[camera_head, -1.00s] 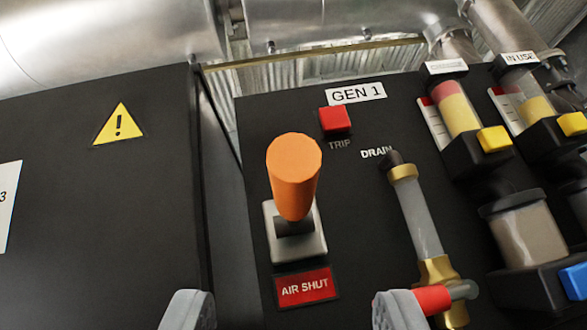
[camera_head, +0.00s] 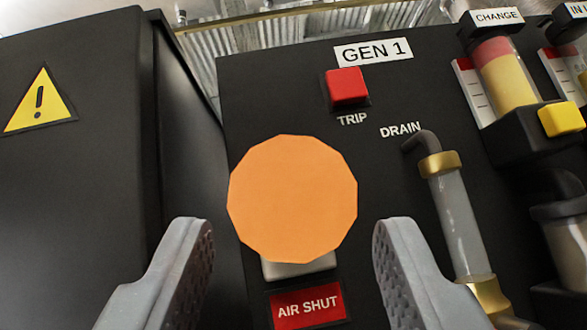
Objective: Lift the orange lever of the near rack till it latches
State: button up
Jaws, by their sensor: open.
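The orange lever (camera_head: 292,199) points almost straight at the camera, so only its round end shows. It stands on a pale base plate (camera_head: 300,267), mostly hidden behind it, above a red AIR SHUT label (camera_head: 307,305). The black panel around it bears a GEN 1 label (camera_head: 373,51). My gripper (camera_head: 292,228) is open, with one grey finger on each side of the lever's lower half. I see gaps between the lever and both fingertips. I cannot tell how deep the lever sits between them.
A red TRIP button (camera_head: 346,86) is above the lever. A DRAIN tube with brass fittings (camera_head: 455,220) stands close right of my right finger. Yellow-tabbed filter bowls (camera_head: 510,82) are further right. A dark cabinet with a warning sign (camera_head: 39,101) is at left.

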jog(key=shift+p+x, duration=1.2)
jog(key=shift+p, duration=0.05)
jog(key=shift+w+d+r+p, duration=0.15)
jog(key=shift+w+r+p, duration=0.35)
jog(key=shift+p, duration=0.4)
grip_shut()
